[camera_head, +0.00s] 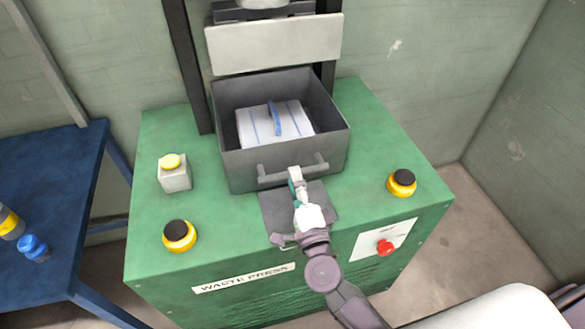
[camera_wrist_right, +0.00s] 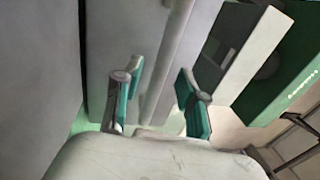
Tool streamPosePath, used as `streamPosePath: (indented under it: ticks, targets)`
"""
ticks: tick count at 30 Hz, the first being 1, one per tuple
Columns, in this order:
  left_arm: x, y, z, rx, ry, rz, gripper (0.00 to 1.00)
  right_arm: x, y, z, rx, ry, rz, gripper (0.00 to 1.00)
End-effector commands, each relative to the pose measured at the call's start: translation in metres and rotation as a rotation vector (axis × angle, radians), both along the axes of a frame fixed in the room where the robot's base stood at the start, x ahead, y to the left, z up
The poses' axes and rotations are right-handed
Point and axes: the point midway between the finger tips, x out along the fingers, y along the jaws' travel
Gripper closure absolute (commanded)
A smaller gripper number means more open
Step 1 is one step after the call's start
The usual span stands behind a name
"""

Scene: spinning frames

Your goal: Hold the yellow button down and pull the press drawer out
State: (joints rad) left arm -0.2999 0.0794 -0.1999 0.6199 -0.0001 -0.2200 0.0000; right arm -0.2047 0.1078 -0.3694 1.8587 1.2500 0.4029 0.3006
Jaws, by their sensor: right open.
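The grey press drawer (camera_head: 238,167) sits on top of the green press, below the raised grey press plate (camera_head: 275,44). Its bar handle (camera_head: 273,180) is on its front face. The yellow button (camera_head: 171,161) tops a small pale box left of the drawer; nothing touches it. My right gripper (camera_head: 295,180) is at the middle of the handle, fingers open. In the right wrist view the handle bar (camera_wrist_right: 170,70) runs between the two teal-padded fingers (camera_wrist_right: 163,92); contact cannot be told. My left gripper is not in view.
A white, blue-striped bundle (camera_head: 262,124) with a blue strap lies in the drawer. Black-topped yellow buttons stand at the press's front left (camera_head: 179,236) and right (camera_head: 402,183). A red knob (camera_head: 385,247) is on the front. A blue table (camera_head: 60,170) stands left.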

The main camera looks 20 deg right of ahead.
Motion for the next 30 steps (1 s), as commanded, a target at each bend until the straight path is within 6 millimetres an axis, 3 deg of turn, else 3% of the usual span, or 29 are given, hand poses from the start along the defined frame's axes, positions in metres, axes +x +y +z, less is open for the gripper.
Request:
streamPosePath:
  ticks: [6, 16, 24, 30]
  targets:
    - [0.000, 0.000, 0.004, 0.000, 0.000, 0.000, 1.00, 0.022, 0.000, 0.004, 0.000, -0.001, -0.001, 0.59]
    - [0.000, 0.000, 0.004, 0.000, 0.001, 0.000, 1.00, 0.025, 0.000, 0.004, -0.001, 0.001, 0.000, 0.59]
    - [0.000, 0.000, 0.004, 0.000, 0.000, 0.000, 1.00, 0.025, 0.000, 0.004, -0.001, 0.000, 0.000, 1.00]
    - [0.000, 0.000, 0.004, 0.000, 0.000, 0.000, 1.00, 0.025, 0.000, 0.004, -0.001, 0.001, 0.000, 1.00]
